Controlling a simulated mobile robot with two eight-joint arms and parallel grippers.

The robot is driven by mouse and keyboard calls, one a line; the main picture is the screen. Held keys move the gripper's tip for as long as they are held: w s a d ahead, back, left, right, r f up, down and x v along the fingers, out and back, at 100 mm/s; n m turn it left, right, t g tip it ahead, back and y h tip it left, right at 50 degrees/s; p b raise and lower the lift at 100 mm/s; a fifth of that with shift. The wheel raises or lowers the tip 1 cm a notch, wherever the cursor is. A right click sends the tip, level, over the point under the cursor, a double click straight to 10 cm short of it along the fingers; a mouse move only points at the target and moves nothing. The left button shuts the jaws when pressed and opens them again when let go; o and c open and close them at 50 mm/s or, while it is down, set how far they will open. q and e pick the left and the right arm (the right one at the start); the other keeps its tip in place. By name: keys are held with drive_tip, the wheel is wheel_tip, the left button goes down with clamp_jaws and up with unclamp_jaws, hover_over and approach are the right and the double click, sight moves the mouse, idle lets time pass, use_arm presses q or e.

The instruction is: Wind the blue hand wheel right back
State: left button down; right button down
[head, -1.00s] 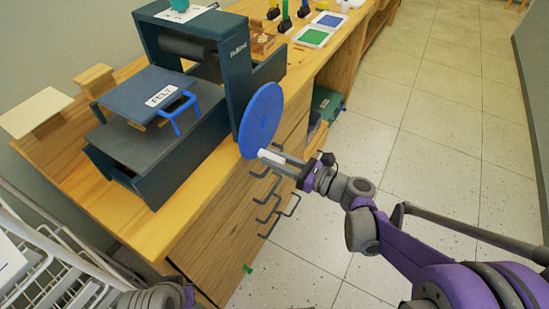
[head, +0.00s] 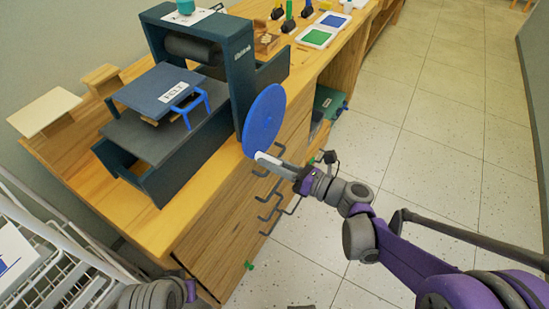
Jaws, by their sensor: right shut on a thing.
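The blue hand wheel (head: 264,118) is a flat disc on the right side of a dark teal press (head: 243,62), seen at a slant. My right gripper (head: 262,157) is at the wheel's lower edge, its pale fingers shut on a part of the wheel. The fingers hide the gripped part. The press bed (head: 148,84) carries a label reading FELT (head: 174,91) and a blue bracket (head: 190,106). It lies in front of the dark roller (head: 191,49). Part of my left arm shows at the bottom left, but its gripper is out of frame.
A white wire rack (head: 52,272) is at the lower left. Ink pads (head: 316,37) lie farther along the bench. Floor at right is clear.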

drive_tip(key=shift+s+a+r+m, duration=0.25)
drive_tip(key=shift+s+r+m, duration=0.15)
drive_tip(key=shift+m, duration=0.2)
drive_tip(key=shift+s+a+r+p, duration=0.15)
drive_tip(key=shift+r+p, duration=0.25)
drive_tip(key=shift+p, duration=0.1)
drive_tip(key=shift+r, duration=0.1)
drive_tip(key=c, duration=0.7)
unclamp_jaws()
drive_tip(key=shift+s, duration=0.1)
drive_tip(key=shift+o, duration=0.2)
drive_tip(key=p+v, duration=0.1)
drive_tip(key=v, duration=0.9)
drive_tip(key=shift+s+d, duration=0.2)
drive_tip(key=shift+d, duration=0.05)
